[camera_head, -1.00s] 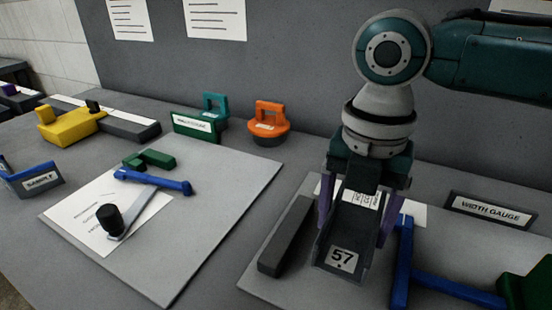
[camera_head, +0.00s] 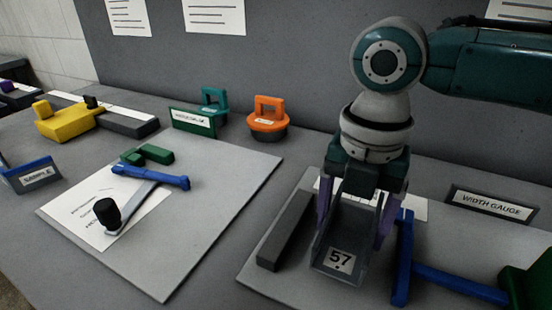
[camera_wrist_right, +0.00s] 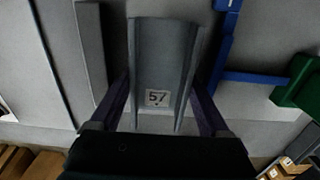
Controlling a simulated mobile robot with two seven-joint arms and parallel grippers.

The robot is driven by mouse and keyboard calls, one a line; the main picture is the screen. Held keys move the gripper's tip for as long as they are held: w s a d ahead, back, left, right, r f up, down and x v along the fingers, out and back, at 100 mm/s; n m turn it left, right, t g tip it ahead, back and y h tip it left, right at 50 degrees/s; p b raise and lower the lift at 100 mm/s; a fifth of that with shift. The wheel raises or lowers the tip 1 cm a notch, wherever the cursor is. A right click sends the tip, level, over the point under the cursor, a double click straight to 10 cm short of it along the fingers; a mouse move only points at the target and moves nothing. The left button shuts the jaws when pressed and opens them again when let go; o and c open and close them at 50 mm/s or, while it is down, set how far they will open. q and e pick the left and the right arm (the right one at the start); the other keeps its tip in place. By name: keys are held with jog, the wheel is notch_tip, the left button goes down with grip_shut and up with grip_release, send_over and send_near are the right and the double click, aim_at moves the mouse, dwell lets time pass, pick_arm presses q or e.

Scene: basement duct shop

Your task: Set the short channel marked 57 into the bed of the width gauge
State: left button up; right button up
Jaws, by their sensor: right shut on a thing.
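The short grey channel marked 57 (camera_head: 338,262) is held by my right gripper (camera_head: 354,215), whose purple fingers close on its two side walls. It also shows in the right wrist view (camera_wrist_right: 160,60), lying lengthwise between the fingers. The channel is over the pale bed of the width gauge (camera_head: 258,283), between a dark grey rail (camera_head: 287,230) on the left and a blue jaw (camera_head: 402,262) on the right. A gap shows on the rail side. I cannot tell whether its underside touches the bed. My left gripper is out of view.
The WIDTH GAUGE sign (camera_head: 491,206) stands behind the bed. A green block (camera_head: 527,288) ends the blue bar at right. A pale board (camera_head: 215,215) with a blue-handled tool (camera_head: 150,178) lies left. An orange-handled piece (camera_head: 268,120) and a yellow tool (camera_head: 65,122) stand behind.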

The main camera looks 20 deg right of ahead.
aim_at(347, 238)
jog(key=shift+f+b, duration=0.65)
jog(key=shift+f, duration=0.7)
jog(key=o, duration=1.3)
jog(key=shift+r, duration=0.15)
notch_tip(347, 238, up, 8)
jog(key=shift+r+p, duration=0.25)
jog(key=shift+p, duration=0.55)
jog(key=shift+r, duration=0.6)
jog(key=shift+a, duration=0.1)
